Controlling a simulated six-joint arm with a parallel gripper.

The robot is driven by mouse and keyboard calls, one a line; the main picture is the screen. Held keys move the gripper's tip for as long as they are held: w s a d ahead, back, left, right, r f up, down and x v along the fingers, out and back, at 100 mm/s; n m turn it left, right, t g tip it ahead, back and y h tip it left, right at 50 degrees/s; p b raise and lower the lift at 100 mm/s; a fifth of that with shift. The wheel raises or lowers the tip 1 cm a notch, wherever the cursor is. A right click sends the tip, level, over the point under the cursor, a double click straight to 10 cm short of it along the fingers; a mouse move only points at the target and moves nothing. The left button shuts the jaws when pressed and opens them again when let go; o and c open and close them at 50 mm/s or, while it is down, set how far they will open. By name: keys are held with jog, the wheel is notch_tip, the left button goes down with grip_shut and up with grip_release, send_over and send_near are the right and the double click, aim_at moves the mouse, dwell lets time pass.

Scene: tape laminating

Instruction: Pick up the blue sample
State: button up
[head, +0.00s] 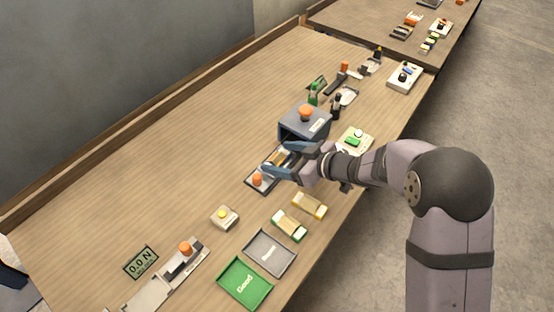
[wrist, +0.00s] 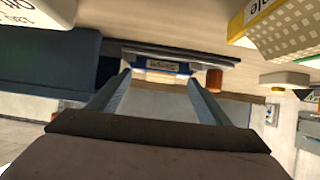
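My gripper (head: 284,160) is over the dark fixture plate beside the grey-blue box machine. Its two fingers are spread apart. In the wrist view the open gripper (wrist: 159,77) points at the blue sample (wrist: 160,66), a small pale block with a blue labelled face. The blue sample lies across the gap just at or beyond the fingertips; I cannot tell whether they touch it. In the head view its pale yellowish top (head: 281,158) shows partly between the fingers.
The grey-blue machine (head: 304,124) stands close behind my gripper, and an orange knob (head: 257,179) sits close on the other side. Yellow (head: 310,205) and green (head: 289,225) samples lie nearer. A grey tray (head: 284,266) and green tray (head: 228,270) are at the front. The table's left is clear.

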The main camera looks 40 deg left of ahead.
aim_at(282, 162)
jog(key=c, duration=0.5)
jog(key=shift+r, duration=0.15)
notch_tip(282, 162, up, 10)
jog(key=w+d+f+m+t+p, duration=0.25)
jog(key=w+d+p, duration=0.2)
jog(key=d, duration=0.65)
jog(key=w+d+f+m+t+b, duration=0.1)
jog(key=w+d+f, duration=0.15)
jog(key=d, duration=0.45)
jog(key=w+d+f+m+t+b, duration=0.15)
jog(key=d+f, duration=0.25)
jog(key=d, duration=0.4)
jog(key=s+d+f+m+t+h+b, duration=0.1)
jog(key=s+d+f, duration=0.2)
jog(key=d, duration=0.8)
jog(key=s+d+f+m+t+h+b, duration=0.1)
jog(key=s+d+f, duration=0.25)
jog(key=d, duration=0.75)
notch_tip(282, 162, up, 19)
jog(key=p, duration=1.9)
jog(key=shift+w+a+f, duration=0.1)
jog(key=shift+a, duration=0.05)
